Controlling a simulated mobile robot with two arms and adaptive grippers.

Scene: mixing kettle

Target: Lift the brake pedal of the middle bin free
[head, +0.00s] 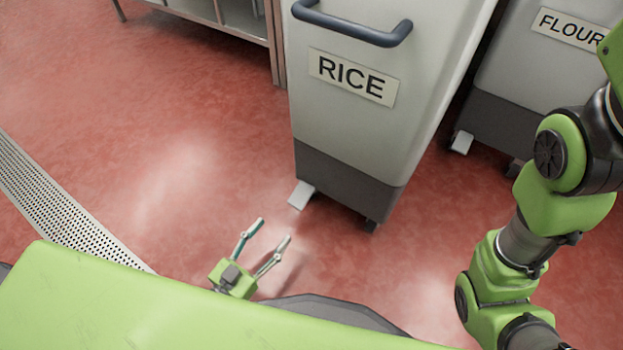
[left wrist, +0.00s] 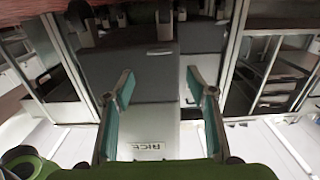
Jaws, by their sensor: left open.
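The grey RICE bin (head: 340,130) has a dark base and a blue-grey handle; whether it is the middle one cannot be told. Its small pale pedal (head: 301,194) sticks out low at the front left corner, just above the floor. My left gripper (head: 273,231) is open and empty, low in front of the pedal and apart from it. In the upside-down left wrist view, the fingers (left wrist: 159,78) spread before the bin's dark base (left wrist: 140,70), with a pale strip (left wrist: 160,52), likely the pedal, between and beyond them. No right gripper shows.
A FLOUR bin (head: 535,70) with its own pale pedal (head: 461,142) stands at the right. A metal rack (head: 235,20) stands behind left. A floor drain grate (head: 60,205) runs at the left. Red floor (head: 170,170) is clear left of the RICE bin.

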